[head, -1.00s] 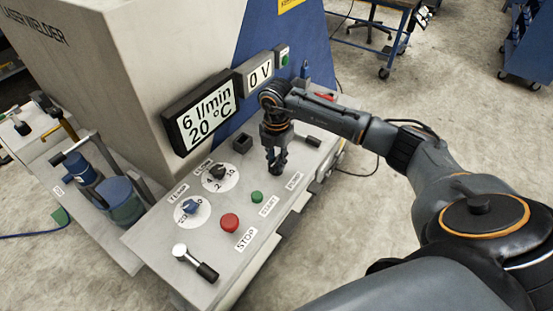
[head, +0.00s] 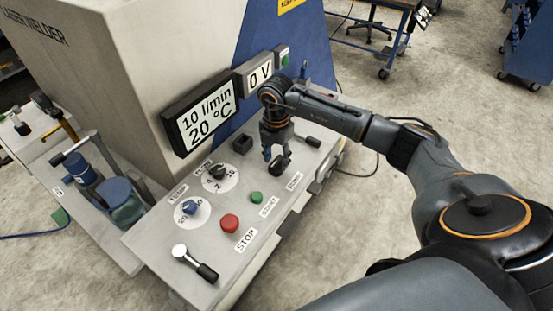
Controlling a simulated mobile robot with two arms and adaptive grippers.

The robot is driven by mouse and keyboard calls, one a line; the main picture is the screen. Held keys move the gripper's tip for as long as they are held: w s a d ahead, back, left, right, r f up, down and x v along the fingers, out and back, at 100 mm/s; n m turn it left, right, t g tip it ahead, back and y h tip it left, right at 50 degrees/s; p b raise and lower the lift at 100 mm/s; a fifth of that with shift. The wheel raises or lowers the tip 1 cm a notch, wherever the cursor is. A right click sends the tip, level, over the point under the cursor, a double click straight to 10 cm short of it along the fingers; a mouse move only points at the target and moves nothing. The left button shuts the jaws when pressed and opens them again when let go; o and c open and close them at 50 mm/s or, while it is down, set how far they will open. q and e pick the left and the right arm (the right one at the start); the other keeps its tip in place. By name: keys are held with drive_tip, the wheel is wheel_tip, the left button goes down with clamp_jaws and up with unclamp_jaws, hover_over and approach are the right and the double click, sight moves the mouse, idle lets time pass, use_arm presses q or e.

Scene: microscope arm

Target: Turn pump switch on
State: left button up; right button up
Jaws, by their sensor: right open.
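The pump switch (head: 279,164) is a small dark knob on the grey control panel (head: 250,262), beside the "PUMP" label (head: 294,181). My right gripper (head: 277,157) points down with its fingers open around or just above the switch; contact is unclear, and the fingers partly hide the knob. The display (head: 206,118) reads 10 l/min and 20 °C. My left gripper is not in view.
A green start button (head: 255,197), a red stop button (head: 229,222), a blue temperature knob (head: 189,207) and a black flow knob (head: 217,171) sit on the panel. A lever (head: 196,263) stands at its front. The welder body rises behind.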

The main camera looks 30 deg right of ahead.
sight(277, 161)
wheel_tip(277, 161, up, 11)
idle(0.3)
idle(0.4)
